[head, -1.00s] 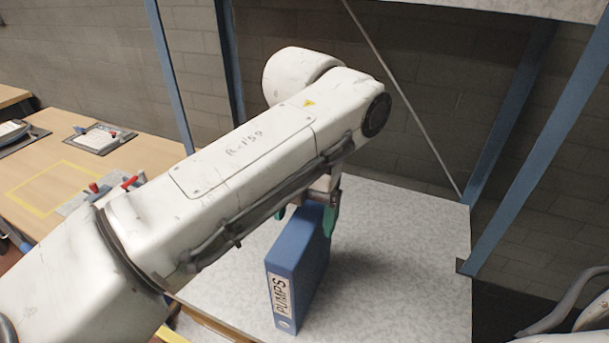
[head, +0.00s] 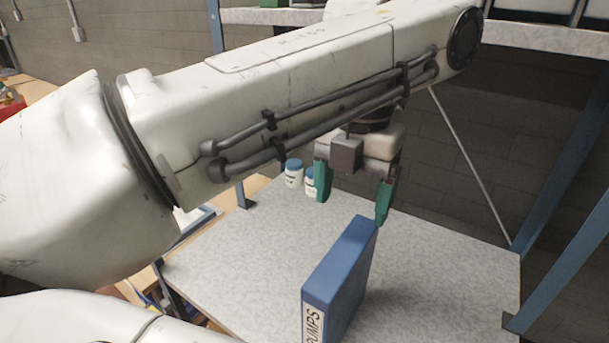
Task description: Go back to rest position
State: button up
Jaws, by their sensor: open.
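My gripper (head: 352,199) has green fingertips and is open and empty. It hangs above the far end of a blue binder (head: 343,264). The binder stands upright on a grey speckled shelf (head: 440,285), its spine labelled PUMPS toward me and partly cut off by the bottom edge. The right fingertip overlaps the binder's top far corner in the picture; I cannot tell whether they touch. My white arm stretches across the upper part of the view and hides much behind it.
Two small white jars with blue lids, one of them here (head: 293,173), stand at the back left of the shelf. Blue rack posts (head: 560,190) rise at the right. An upper shelf (head: 560,38) runs above and behind my arm. The shelf right of the binder is clear.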

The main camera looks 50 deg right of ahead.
aim_at(345, 251)
jog(key=shift+f, duration=0.15)
notch_tip(345, 251, down, 12)
jog(key=shift+p, duration=0.3)
dwell(0.4)
dwell(0.4)
